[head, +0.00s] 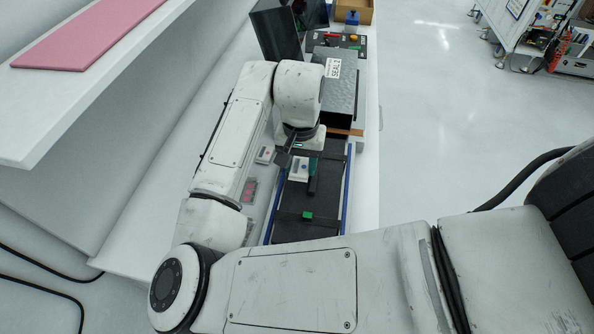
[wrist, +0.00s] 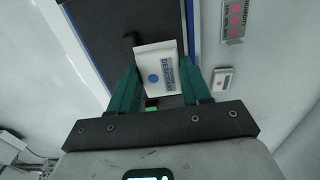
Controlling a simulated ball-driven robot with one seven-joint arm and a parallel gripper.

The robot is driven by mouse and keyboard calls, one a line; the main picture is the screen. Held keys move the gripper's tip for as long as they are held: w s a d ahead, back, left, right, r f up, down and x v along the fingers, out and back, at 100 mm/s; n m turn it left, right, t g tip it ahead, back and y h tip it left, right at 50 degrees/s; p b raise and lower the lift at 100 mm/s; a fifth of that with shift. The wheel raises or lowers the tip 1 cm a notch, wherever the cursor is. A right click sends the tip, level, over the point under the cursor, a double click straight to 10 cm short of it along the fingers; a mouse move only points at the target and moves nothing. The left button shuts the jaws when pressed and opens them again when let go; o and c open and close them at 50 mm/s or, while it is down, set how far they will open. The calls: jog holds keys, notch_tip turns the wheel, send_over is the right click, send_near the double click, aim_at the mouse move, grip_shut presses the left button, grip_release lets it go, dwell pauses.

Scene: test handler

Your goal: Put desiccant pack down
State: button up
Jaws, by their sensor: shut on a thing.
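The desiccant pack (wrist: 158,66) is a white packet with blue lettering and a blue dot. In the wrist view it sits between the two green fingers of my gripper (wrist: 160,88), which is shut on it. In the head view the pack (head: 299,167) and the gripper (head: 306,178) are over the black conveyor belt with blue side rails (head: 319,197). I cannot tell whether the pack touches the belt.
The grey box labelled SEAL (head: 341,85) stands at the belt's far end. A green block (head: 307,215) sits on the belt.

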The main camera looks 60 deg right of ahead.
aim_at(297, 168)
jog(key=f, duration=0.1)
jog(key=f+p, duration=0.1)
jog(key=f, duration=0.1)
jog(key=shift+w+a, duration=0.25)
jog(key=shift+w, duration=0.05)
jog(key=shift+f, duration=0.45)
jog(key=shift+f, duration=0.1)
jog(key=o, duration=0.7)
jog(key=shift+o, duration=0.2)
notch_tip(297, 168, up, 12)
jog(key=shift+r+b, duration=0.15)
jog(key=shift+b, duration=0.75)
